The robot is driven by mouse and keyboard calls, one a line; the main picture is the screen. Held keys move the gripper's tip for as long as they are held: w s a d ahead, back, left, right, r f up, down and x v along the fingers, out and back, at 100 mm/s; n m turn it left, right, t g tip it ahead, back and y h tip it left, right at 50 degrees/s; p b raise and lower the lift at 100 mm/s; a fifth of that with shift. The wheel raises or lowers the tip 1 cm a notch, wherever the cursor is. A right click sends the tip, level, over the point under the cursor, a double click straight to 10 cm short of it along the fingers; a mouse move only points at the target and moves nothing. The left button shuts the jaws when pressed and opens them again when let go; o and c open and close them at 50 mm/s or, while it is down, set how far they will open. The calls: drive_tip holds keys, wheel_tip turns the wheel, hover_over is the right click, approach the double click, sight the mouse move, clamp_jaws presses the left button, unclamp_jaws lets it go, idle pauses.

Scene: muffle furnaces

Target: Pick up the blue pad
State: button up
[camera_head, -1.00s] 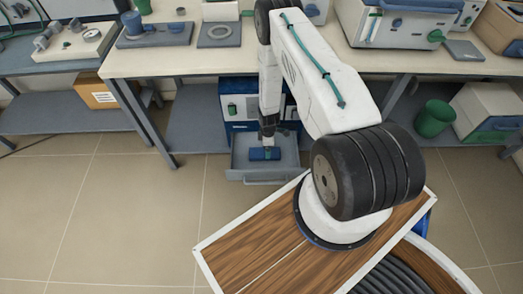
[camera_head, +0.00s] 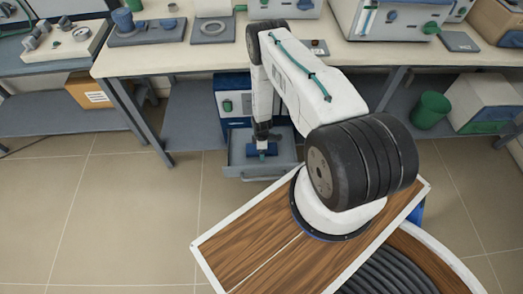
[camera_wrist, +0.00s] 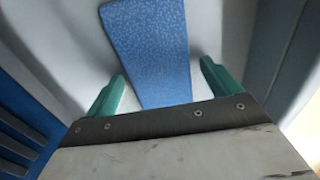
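The blue pad (camera_wrist: 155,50) is a flat, speckled strip lying on the light floor of an open drawer (camera_head: 240,172). In the head view the pad (camera_head: 270,150) shows as a small blue patch under my gripper (camera_head: 262,142). In the wrist view my gripper (camera_wrist: 162,85) is open, with one green finger on each side of the pad. A small gap shows between each finger and the pad's edges. The pad's near end is hidden behind the gripper body. I cannot tell how high the fingertips are above the drawer floor.
The drawer belongs to a blue and white cabinet (camera_head: 232,100) under the workbench (camera_head: 130,65). The drawer walls stand close around my gripper. The bench top overhangs behind it. A green bin (camera_head: 431,110) stands on the lower shelf at right. The tiled floor (camera_head: 100,220) at left is clear.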

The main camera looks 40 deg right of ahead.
drive_tip(key=c, duration=1)
